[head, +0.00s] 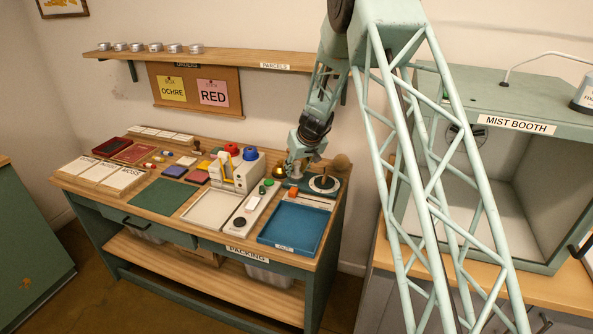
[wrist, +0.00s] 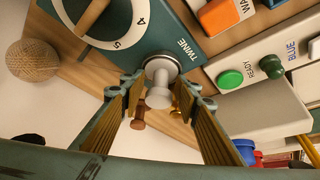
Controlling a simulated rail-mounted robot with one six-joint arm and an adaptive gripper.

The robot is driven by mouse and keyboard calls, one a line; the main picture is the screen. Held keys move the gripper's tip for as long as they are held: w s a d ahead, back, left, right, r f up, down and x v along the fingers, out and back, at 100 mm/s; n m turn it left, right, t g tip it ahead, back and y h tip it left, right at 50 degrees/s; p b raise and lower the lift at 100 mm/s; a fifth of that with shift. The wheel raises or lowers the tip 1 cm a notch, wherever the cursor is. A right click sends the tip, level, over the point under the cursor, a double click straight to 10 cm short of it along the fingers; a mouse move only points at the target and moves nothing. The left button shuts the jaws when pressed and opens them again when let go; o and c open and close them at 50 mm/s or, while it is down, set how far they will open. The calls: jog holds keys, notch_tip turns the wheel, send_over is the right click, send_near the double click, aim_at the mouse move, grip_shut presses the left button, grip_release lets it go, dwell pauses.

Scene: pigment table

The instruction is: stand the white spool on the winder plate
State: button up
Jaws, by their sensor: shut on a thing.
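The white spool (wrist: 158,98) is between the two fingers of my gripper (wrist: 160,82) in the wrist view, and my gripper is shut on it. A pale round end of the spool shows at the fingertips, over the near corner of the teal TWINE winder (wrist: 185,35). I cannot tell whether it touches the winder. The winder's white numbered dial plate (wrist: 124,34) lies up and left of the spool, with a wooden piece across it. In the head view my gripper (head: 298,172) is beside the winder (head: 324,186); the spool is not clear there.
A twine ball (wrist: 33,60) stands left of the winder. A grey READY panel (wrist: 250,95) with green buttons and an orange block (wrist: 218,16) are to the right. In the head view a blue tray (head: 290,226) lies in front; the mist booth (head: 500,150) stands right.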

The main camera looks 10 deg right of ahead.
jog(key=shift+s+f+b, duration=0.35)
jog(key=shift+f+b, duration=0.1)
jog(key=shift+f, duration=0.25)
jog(key=o, duration=0.9)
jog(key=shift+f, duration=0.25)
jog(key=shift+r+p, duration=0.3)
jog(key=shift+p, duration=0.05)
jog(key=shift+w+r+p, duration=0.1)
jog(key=shift+r+p, duration=0.45)
jog(key=shift+p, duration=0.05)
jog(key=shift+w+p+v, duration=0.15)
jog(key=shift+p+v, duration=0.25)
jog(key=shift+v, duration=2.65)
jog(key=shift+w+p+v, duration=0.15)
jog(key=shift+p+v, duration=0.2)
jog(key=shift+v, duration=2.7)
jog(key=shift+r, duration=0.25)
